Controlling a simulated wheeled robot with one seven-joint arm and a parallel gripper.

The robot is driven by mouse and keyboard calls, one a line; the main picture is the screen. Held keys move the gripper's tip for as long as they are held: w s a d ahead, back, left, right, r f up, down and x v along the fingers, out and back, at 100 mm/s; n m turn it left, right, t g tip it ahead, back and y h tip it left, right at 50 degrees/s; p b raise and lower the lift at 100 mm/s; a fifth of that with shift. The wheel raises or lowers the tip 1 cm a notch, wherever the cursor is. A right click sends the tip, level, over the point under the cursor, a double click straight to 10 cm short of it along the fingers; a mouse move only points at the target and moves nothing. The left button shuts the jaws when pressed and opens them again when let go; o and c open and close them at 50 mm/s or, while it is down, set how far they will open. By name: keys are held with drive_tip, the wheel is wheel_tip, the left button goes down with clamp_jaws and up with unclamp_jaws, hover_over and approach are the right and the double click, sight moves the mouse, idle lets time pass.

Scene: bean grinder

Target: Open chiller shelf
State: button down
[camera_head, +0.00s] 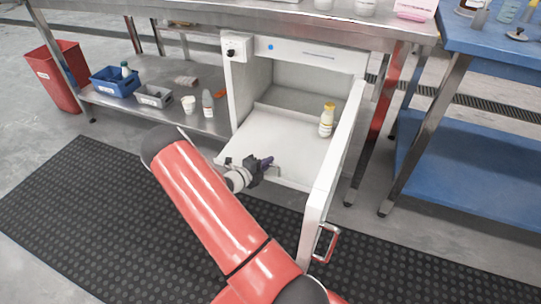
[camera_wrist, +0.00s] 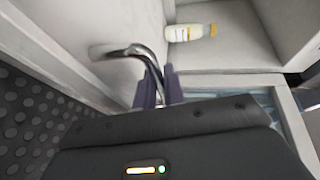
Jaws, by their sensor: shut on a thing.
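The white chiller (camera_head: 310,50) stands under the steel table with its door (camera_head: 335,150) swung open to the right. Its white shelf (camera_head: 270,135) sticks out past the front of the cabinet. A white bottle with a yellow cap (camera_head: 326,120) stands on the shelf; it also shows in the wrist view (camera_wrist: 188,33). My gripper (camera_head: 265,163) is at the shelf's front edge. In the wrist view, its purple fingers (camera_wrist: 160,86) are shut on a curved metal handle (camera_wrist: 128,49). In the head view this handle is hidden by my gripper.
The door's own handle (camera_head: 325,243) faces outward at the lower right. A lower table shelf to the left holds a blue bin (camera_head: 115,82), a grey bin (camera_head: 154,96), a cup (camera_head: 188,104) and a bottle (camera_head: 208,103). A blue table (camera_head: 470,150) stands right.

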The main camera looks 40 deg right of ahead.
drive_tip(key=shift+s+a, duration=0.25)
drive_tip(key=shift+a, duration=0.2)
drive_tip(key=c, duration=1.8)
unclamp_jaws()
drive_tip(key=shift+o, duration=0.2)
drive_tip(key=a+r, duration=0.1)
drive_tip(key=a, duration=0.6)
drive_tip(key=shift+s+a+r, duration=0.15)
drive_tip(key=shift+s+a, duration=0.15)
drive_tip(key=shift+a, duration=0.05)
